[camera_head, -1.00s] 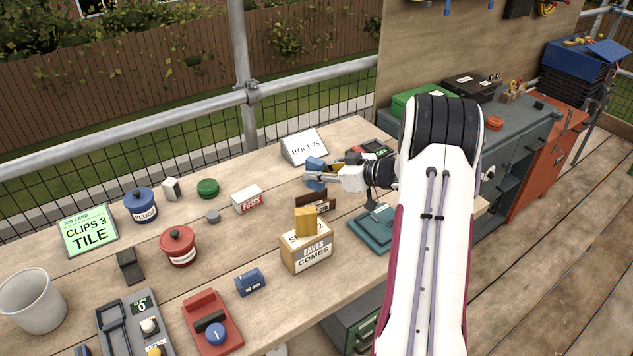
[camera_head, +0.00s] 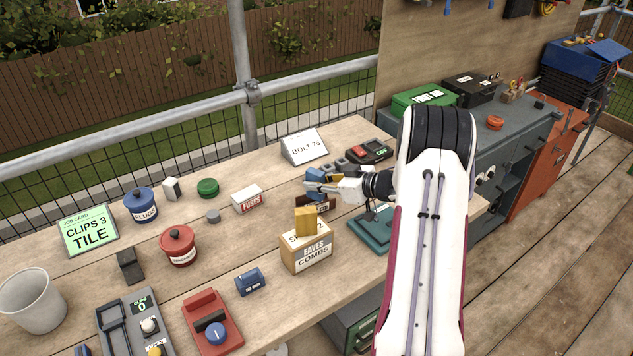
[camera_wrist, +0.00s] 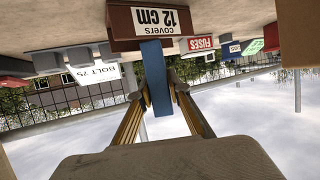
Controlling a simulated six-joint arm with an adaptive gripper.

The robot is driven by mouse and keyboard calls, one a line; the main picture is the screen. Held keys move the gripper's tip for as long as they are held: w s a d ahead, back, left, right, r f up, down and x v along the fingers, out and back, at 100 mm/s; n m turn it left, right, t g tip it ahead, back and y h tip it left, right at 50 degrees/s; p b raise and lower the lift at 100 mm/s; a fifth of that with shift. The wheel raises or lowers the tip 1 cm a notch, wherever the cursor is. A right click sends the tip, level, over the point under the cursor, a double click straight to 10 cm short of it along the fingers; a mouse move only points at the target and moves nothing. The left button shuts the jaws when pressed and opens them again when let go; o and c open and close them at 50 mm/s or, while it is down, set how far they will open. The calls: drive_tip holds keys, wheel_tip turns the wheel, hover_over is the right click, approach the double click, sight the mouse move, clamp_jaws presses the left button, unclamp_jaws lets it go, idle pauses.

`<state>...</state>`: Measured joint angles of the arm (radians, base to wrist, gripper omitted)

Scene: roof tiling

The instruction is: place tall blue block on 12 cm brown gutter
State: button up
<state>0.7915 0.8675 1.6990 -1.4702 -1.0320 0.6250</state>
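The tall blue block (camera_head: 314,174) is between the fingers of my gripper (camera_head: 321,184) above the bench. In the wrist view, which is upside down, the block (camera_wrist: 155,80) stands between the two fingers (camera_wrist: 160,98). The brown gutter (camera_head: 329,205), labelled "covers 12 cm", is directly below the block, partly hidden by my gripper in the head view. In the wrist view the block's far end meets the edge of the gutter (camera_wrist: 120,24). I cannot tell whether it touches or rests on it.
A cardboard box (camera_head: 306,253) with a yellow block (camera_head: 306,221) on it stands in front of the gutter. A fuses box (camera_head: 247,199) is to the left, a "BOLT 75" sign (camera_head: 304,146) behind, and a teal tray (camera_head: 369,236) at the right.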

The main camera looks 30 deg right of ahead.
drive_tip(key=shift+o, duration=1.4)
drive_tip(key=shift+r, duration=0.1)
drive_tip(key=shift+r, duration=0.15)
drive_tip(key=v, duration=1.2)
